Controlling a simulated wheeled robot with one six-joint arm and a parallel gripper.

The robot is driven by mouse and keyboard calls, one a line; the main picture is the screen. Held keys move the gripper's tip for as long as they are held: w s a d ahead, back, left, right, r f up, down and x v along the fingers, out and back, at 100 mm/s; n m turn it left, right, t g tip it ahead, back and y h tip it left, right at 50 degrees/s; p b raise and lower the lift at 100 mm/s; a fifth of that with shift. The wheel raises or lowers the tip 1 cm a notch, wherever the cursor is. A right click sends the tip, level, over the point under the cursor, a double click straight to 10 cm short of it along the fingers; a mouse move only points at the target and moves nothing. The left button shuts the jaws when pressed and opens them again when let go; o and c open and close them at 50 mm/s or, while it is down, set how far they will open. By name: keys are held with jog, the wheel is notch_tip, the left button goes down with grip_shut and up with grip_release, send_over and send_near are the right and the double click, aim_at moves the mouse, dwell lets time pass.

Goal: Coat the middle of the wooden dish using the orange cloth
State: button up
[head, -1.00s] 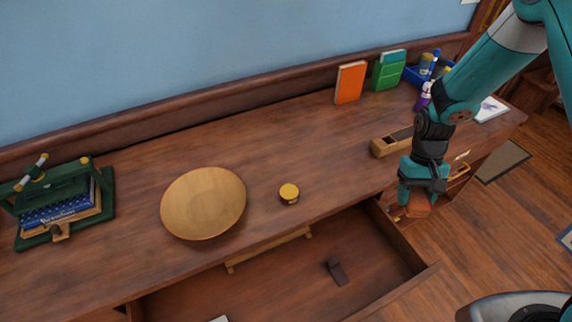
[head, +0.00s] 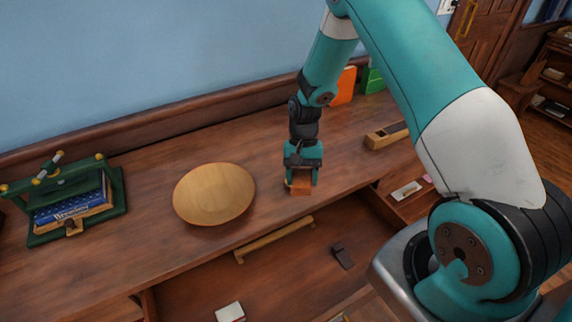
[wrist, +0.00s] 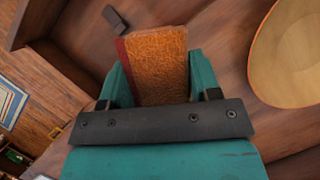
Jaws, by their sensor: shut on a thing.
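The wooden dish (head: 214,194) is a round, shallow, pale wood bowl. It stands on the desk left of my gripper in the head view, and part of it shows at the right in the wrist view (wrist: 300,50). My gripper (head: 302,181) points down over the desk, right of the dish and apart from it. It is shut on the orange cloth (wrist: 160,65), a thick rough orange-brown piece with a dark red edge. The cloth's lower end also shows below the fingers in the head view (head: 302,188).
An open drawer (head: 270,285) juts out below the desk, with a small dark object (head: 342,256) inside. A green press with books (head: 72,205) stands at the left. A wooden box (head: 385,138) and upright orange book (head: 343,86) are at the right. Bare desk surrounds the dish.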

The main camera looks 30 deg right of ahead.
jog(key=w+d+f+m+t+b, duration=0.1)
jog(key=w+m+t+b, duration=0.1)
jog(key=m, duration=0.3)
jog(key=w+d+f+m+t+y+b, duration=0.1)
jog(key=w+m+t, duration=0.1)
jog(key=m, duration=0.4)
jog(key=w+d+m+t+b, duration=0.1)
jog(key=w+m+t+b, duration=0.1)
jog(key=m, duration=0.4)
jog(key=shift+w+d+f+y+b, duration=0.1)
jog(key=shift+w+f+y+b, duration=0.25)
jog(key=shift+w, duration=0.55)
jog(key=m, duration=0.1)
jog(key=w+m+t+h, duration=0.1)
jog(key=m, duration=0.1)
jog(key=shift+w+d+m+b, duration=0.15)
jog(key=shift+d+m+b, duration=0.15)
jog(key=shift+d, duration=0.05)
notch_tip(320, 180, down, 6)
jog(key=b, duration=0.5)
jog(key=shift+r, duration=0.1)
jog(key=shift+f+b, duration=0.3)
jog(key=shift+f, duration=0.25)
notch_tip(320, 180, up, 7)
jog(key=p, duration=0.6)
